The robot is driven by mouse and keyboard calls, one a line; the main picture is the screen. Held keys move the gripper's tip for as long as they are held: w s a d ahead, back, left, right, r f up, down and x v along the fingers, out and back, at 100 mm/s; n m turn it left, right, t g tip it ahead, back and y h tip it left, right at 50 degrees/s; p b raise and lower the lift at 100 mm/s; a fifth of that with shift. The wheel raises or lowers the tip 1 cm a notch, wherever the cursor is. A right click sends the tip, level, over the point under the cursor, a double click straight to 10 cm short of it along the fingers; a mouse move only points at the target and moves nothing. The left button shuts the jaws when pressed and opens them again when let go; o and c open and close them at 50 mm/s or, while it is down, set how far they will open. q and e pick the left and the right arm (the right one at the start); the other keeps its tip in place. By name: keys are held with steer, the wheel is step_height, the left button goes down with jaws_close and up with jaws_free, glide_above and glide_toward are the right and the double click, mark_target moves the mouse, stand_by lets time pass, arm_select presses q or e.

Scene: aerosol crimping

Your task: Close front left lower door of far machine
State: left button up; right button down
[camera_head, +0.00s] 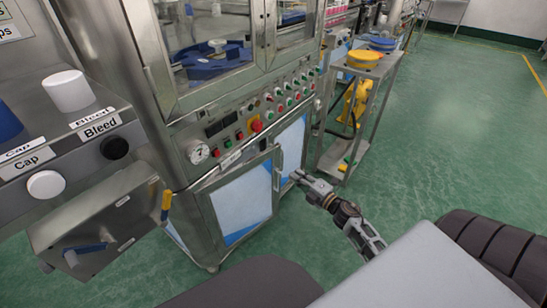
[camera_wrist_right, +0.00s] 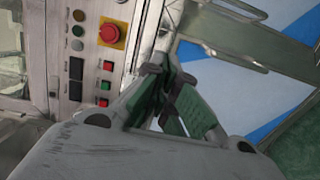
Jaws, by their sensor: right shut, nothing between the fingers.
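The front left lower door (camera_head: 240,200) of the machine has a steel frame, a pale blue-and-white panel and a vertical handle (camera_head: 277,178) at its right edge. It stands ajar, its top edge out from the cabinet. The door also shows in the right wrist view (camera_wrist_right: 225,75). My right gripper (camera_head: 296,176) is just right of the handle, beside the door's free edge. Its fingers (camera_wrist_right: 163,72) are shut and empty; I cannot tell whether they touch the door. My left gripper is not in view.
The control panel (camera_head: 235,133) with a red emergency button is above the door. The right lower door (camera_head: 292,145) is behind my right gripper. A steel stand (camera_head: 345,150) with a yellow disc stands to the right. A Cap and Bleed station (camera_head: 75,150) is at left. Green floor is free at right.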

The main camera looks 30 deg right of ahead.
steer(key=shift+w, duration=0.25)
stand_by(0.3)
steer(key=b, duration=0.1)
glide_toward(269, 153)
steer(key=shift+w, duration=1.15)
steer(key=shift+w+a+b, duration=0.15)
steer(key=shift+w+a, duration=0.15)
steer(key=shift+w, duration=0.55)
steer(key=shift+w+a+b, duration=0.15)
steer(key=shift+w+a, duration=0.2)
steer(key=shift+w, duration=0.45)
steer(key=shift+w+a, duration=0.1)
steer(key=shift+w, duration=0.45)
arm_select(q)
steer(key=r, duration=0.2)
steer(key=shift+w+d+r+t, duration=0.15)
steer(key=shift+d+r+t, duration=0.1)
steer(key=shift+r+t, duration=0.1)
arm_select(e)
steer(key=shift+w, duration=0.1)
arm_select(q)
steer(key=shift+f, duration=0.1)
arm_select(e)
steer(key=shift+w, duration=0.15)
